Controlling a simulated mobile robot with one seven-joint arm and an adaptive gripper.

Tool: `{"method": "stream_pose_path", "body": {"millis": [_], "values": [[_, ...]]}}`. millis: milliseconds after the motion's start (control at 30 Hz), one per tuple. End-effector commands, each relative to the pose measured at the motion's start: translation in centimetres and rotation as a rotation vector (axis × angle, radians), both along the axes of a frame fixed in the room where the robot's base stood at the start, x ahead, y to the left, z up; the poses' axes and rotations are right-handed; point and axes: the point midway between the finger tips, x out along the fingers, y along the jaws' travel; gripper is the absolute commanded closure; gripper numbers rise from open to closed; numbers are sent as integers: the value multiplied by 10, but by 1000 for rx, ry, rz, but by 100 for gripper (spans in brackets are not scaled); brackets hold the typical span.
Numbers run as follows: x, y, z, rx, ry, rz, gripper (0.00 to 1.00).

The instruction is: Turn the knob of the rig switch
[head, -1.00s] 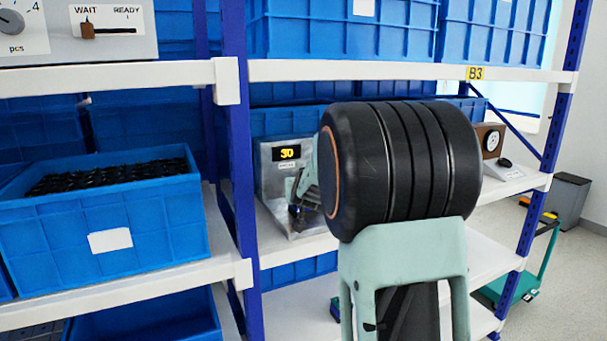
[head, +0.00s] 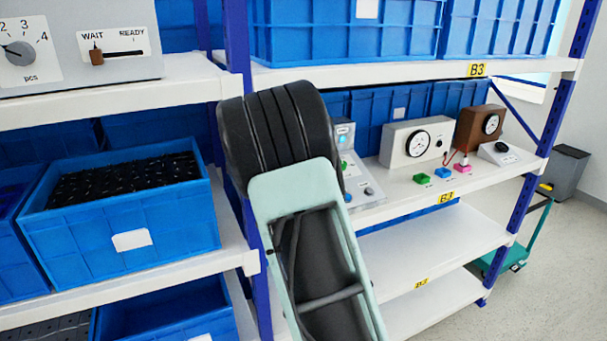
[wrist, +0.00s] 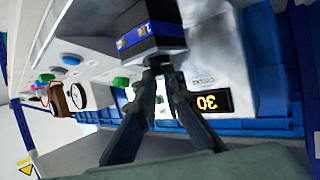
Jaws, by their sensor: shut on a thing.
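In the wrist view, a dark block with a blue band and small yellow marks (wrist: 150,40) sits on a pale panel. This panel carries a lit "30" display (wrist: 213,102), seen upside down. My gripper (wrist: 160,66) has its fingertips close together at the near side of the block, shut on it or on a small part of it.
A box with a numbered "pcs" dial (head: 18,52) and a WAIT/READY slider (head: 97,57) stands at the upper left. A blue bin (head: 120,205) is below. Gauge boxes (head: 418,143) and coloured buttons (head: 443,173) line the right shelf. A blue post (head: 238,40) stands near my arm.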

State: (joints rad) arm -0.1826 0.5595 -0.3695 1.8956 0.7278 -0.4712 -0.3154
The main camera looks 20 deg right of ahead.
Motion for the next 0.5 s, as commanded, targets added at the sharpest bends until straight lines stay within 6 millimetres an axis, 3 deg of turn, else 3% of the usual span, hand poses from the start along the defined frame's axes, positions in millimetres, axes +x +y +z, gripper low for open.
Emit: {"method": "stream_pose_path", "body": {"millis": [500], "values": [[1,2,0,1,2,-68,100]]}}
